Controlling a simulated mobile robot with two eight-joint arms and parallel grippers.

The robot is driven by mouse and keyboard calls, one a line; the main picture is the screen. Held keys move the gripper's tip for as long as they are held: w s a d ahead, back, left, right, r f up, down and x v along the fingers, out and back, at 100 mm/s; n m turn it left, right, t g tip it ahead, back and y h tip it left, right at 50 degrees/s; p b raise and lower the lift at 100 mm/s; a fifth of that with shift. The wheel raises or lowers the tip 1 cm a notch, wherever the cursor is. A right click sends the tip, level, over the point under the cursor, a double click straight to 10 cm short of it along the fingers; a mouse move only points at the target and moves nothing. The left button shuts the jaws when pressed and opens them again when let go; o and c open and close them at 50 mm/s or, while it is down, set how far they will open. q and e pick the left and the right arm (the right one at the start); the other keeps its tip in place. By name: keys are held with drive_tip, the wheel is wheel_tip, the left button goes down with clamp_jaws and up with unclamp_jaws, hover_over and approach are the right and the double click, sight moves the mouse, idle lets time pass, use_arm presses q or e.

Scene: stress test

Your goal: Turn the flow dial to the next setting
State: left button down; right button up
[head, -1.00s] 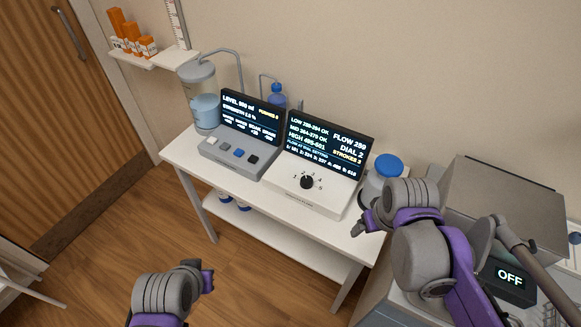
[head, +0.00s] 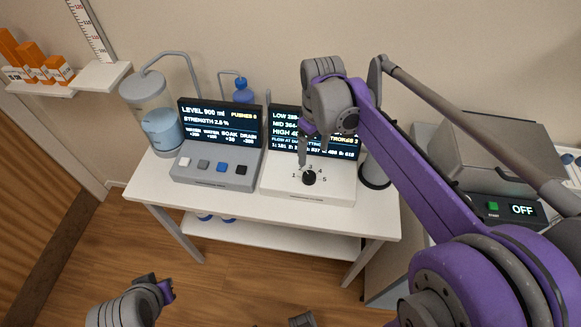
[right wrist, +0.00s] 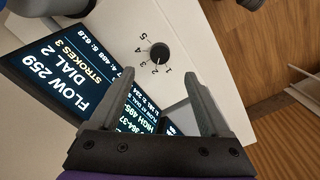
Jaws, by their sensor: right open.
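The flow dial (head: 309,178) is a small black knob on a white box (head: 290,187), with the numbers 1 to 5 printed around it. Behind it a dark screen (head: 285,130) is partly hidden by my right arm. In the right wrist view the dial (right wrist: 159,54) lies beyond the fingertips, and the screen (right wrist: 70,75) reads FLOW 259, DIAL 2, STROKES 3. My right gripper (head: 316,158) is open just above and behind the dial; its two fingers (right wrist: 160,80) are apart with nothing between them. My left gripper (head: 167,290) is low at the left, its fingers unclear.
A grey box with several buttons (head: 217,171) and its own screen stands left of the dial box. A clear tank (head: 155,115) is at the table's left end. A grey machine reading OFF (head: 521,210) is at the right. The table's front edge (head: 270,217) is clear.

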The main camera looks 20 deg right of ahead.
sight(309, 175)
drive_tip(key=f, duration=1.1)
drive_tip(key=shift+w+b, duration=0.3)
drive_tip(key=shift+b, duration=0.1)
drive_tip(key=shift+r, duration=0.1)
clamp_jaws()
